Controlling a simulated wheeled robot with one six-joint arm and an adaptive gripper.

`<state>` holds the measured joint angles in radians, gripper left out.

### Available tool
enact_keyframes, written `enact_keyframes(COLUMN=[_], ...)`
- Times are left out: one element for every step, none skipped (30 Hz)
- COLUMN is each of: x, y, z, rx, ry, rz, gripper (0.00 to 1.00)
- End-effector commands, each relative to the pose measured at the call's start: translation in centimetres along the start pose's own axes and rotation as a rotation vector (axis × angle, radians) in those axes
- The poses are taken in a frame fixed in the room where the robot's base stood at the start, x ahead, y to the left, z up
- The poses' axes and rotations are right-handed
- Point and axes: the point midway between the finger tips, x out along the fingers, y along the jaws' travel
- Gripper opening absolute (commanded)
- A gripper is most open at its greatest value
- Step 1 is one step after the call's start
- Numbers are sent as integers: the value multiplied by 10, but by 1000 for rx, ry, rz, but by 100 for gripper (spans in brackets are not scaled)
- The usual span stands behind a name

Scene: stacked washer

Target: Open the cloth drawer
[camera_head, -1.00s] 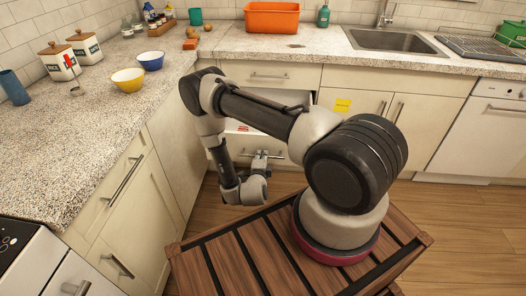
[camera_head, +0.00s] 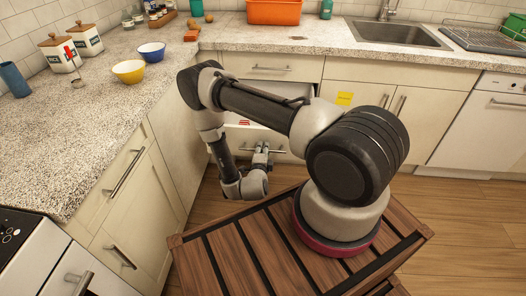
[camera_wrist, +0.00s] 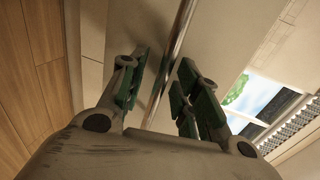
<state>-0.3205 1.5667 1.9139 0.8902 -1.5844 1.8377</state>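A lower drawer (camera_head: 284,157) under the back counter stands partly pulled out, with its pale inside and a small red item showing behind my arm. Its bar handle (camera_wrist: 180,38) runs lengthwise through the wrist view, between my gripper's two fingers. My gripper (camera_wrist: 163,62) is open around the bar, with the fingers apart; the right finger looks close to the bar, but I cannot tell if it touches. In the head view my gripper (camera_head: 262,158) is small at the drawer front and partly hidden by my wrist. I cannot make out a cloth.
A closed upper drawer (camera_head: 300,68) sits above it, and cupboard doors (camera_head: 372,96) with a yellow note (camera_head: 344,98) stand to the right. Left cabinets (camera_head: 135,215) with bar handles border my left side. Wooden floor (camera_head: 465,225) is free to the right.

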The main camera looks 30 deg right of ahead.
Motion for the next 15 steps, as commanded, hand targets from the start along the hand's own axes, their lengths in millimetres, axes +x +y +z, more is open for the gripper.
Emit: enact_keyframes(x=[-3,-6,-10,-15,-21,-29,-36,-43,-53,-60,-67,-76,-82,-88,-95], y=[0,0,1,1,1,1,1,1,1,1,1,1,1,0,0], z=[1,1,1,1,1,2,2,2,2,2,2,2,2,2,2], rx=[-1,-2,-2,-2,-4,-4,-4,-5,-4,-5,-5,-5,-4,-4,-4], ry=[-2,-2,-3,-4,-4,-5,-6,-7,-7,-7,-8,-7,-7,-8,-6], rz=[1,1,2,2,2,2,2,3,2,1,2,2,1,1,0], gripper=[32,32,32,32,32,32,32,32,32,32,32,32,32,32,32])
